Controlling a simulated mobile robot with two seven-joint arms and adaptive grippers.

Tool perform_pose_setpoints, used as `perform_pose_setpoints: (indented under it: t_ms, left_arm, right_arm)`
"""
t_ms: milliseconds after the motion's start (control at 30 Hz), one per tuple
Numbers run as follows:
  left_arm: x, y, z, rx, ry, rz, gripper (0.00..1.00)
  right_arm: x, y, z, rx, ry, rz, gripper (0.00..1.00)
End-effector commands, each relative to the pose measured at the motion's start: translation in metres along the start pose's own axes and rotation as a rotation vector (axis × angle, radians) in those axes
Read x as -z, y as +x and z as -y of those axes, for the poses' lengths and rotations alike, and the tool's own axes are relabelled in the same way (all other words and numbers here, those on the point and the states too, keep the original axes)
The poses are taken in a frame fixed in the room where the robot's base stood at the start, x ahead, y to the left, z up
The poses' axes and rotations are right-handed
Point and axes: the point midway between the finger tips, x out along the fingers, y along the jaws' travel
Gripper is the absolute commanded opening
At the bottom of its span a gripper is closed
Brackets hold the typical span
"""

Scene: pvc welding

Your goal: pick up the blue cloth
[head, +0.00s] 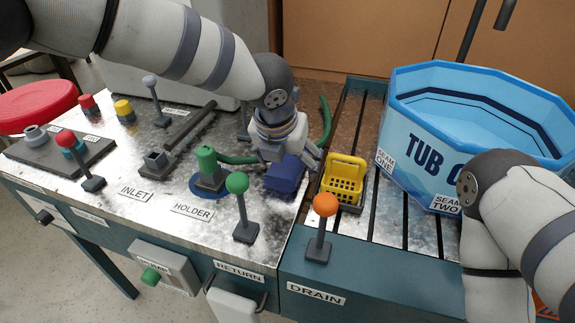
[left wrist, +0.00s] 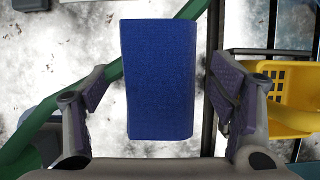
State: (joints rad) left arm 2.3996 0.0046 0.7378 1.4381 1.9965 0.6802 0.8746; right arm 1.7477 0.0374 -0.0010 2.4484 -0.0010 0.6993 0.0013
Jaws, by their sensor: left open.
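The blue cloth (head: 285,176) is a folded dark blue block on the metal worktop, near its right edge. In the left wrist view the cloth (left wrist: 159,78) lies between the open fingers, with a gap on each side. My left gripper (head: 294,160) is open and just above and behind the cloth in the head view. It also shows in the left wrist view (left wrist: 158,95). My right arm shows at the right of the head view, but its gripper is not visible.
A yellow basket (head: 343,179) stands close to the right of the cloth. A green-knobbed lever (head: 241,205), an orange-knobbed lever (head: 321,225) and a green holder piece (head: 208,168) are nearby. A green hose (head: 238,159) runs behind the cloth. A blue tub (head: 482,120) stands at right.

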Motion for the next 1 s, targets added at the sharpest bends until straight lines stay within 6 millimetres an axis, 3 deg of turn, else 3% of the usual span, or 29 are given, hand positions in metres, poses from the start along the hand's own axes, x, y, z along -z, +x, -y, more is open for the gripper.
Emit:
perform_pose_setpoints:
  t_ms: [67,200,300,667,1000]
  left_arm:
    - [0.0,0.0,0.0,0.0,0.0,0.0,0.75]
    - [0.0,0.0,0.0,-0.001,0.0,-0.001,0.43]
    - [0.001,0.001,-0.001,-0.002,0.0,-0.002,0.26]
    - [-0.001,-0.002,-0.002,-0.004,0.0,-0.005,0.26]
    - [-0.035,-0.083,-0.001,-0.001,-0.002,0.002,0.26]
  right_arm:
    - [0.0,0.0,0.0,0.0,0.0,0.0,0.4]
    - [0.0,0.0,0.0,0.0,0.0,0.0,0.4]
    - [0.0,0.0,0.0,0.0,0.0,0.001,0.4]
    - [-0.003,0.005,0.0,-0.001,0.0,0.015,0.4]
    - [0.001,-0.003,0.0,0.0,0.0,-0.007,0.4]
